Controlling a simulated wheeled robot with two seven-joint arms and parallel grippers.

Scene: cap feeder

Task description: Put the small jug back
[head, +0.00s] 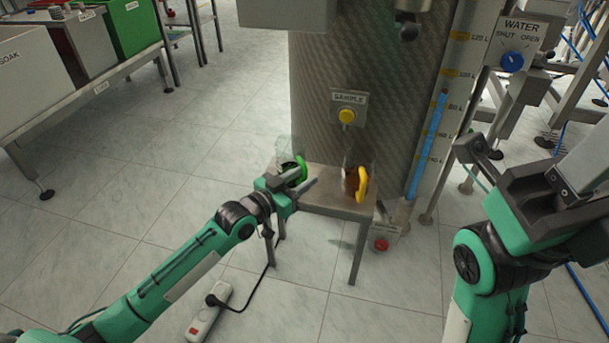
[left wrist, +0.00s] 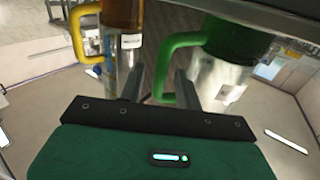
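A clear jug with a green handle (head: 301,169) stands at the left of a small metal table (head: 330,204). A second clear jug, with a yellow handle (head: 362,184) and brown liquid, stands to its right. My left gripper (head: 303,184) is at the green handle. In the left wrist view the green handle (left wrist: 182,41) reaches between the two spread fingers, with gaps showing on both sides. The yellow-handled jug (left wrist: 124,15) shows beside it, outside the fingers. My right gripper, at the right edge of the head view, is only partly seen and its fingers are unclear.
A blue level gauge (head: 428,143) and a WATER knob (head: 512,61) are to the right. A power strip (head: 208,312) lies on the floor. Bins (head: 30,68) stand on a bench at left.

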